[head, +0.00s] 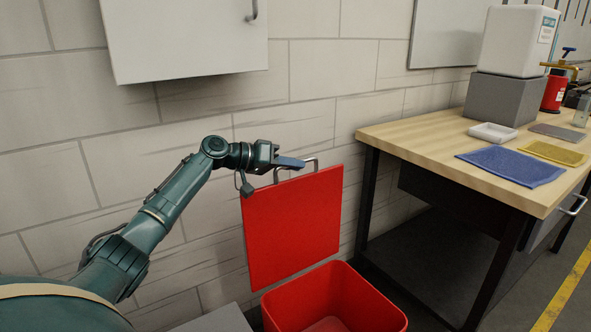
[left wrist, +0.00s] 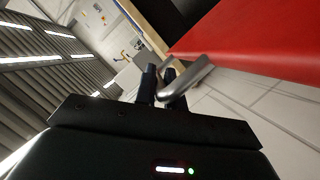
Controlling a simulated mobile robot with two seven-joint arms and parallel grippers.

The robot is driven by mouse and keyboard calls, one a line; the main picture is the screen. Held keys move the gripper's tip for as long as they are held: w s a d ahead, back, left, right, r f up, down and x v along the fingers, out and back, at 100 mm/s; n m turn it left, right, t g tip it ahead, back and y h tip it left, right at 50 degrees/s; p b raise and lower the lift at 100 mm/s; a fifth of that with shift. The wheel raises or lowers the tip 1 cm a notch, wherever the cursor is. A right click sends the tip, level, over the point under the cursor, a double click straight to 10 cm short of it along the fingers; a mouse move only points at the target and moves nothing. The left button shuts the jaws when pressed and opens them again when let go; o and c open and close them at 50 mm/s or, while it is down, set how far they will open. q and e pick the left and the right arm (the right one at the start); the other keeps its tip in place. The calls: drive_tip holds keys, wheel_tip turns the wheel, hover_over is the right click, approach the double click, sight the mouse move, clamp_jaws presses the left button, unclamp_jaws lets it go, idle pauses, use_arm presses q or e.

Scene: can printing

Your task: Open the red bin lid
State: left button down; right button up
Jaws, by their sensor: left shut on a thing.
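The red bin (head: 372,300) stands on the floor by the wall, and its inside shows from above. Its red lid (head: 292,228) is swung up and stands upright along the bin's back edge, near the wall. A grey metal handle (head: 316,160) sits on the lid's top edge. My right gripper is not in view.
A wooden workbench (head: 405,139) with dark legs stands right of the bin. A blue mat (head: 512,166), a yellow mat (head: 552,152) and a white tray (head: 493,132) lie on it. A wall cabinet (head: 185,40) hangs above my left arm.

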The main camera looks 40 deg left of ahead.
use_arm(q)
drive_tip(key=shift+d+f, duration=0.1)
drive_tip(key=shift+f, duration=0.05)
drive_tip(key=c, duration=1.5)
unclamp_jaws()
drive_tip(key=b+v, duration=0.1)
drive_tip(key=v, duration=1.2)
drive_tip(key=shift+s, duration=0.1)
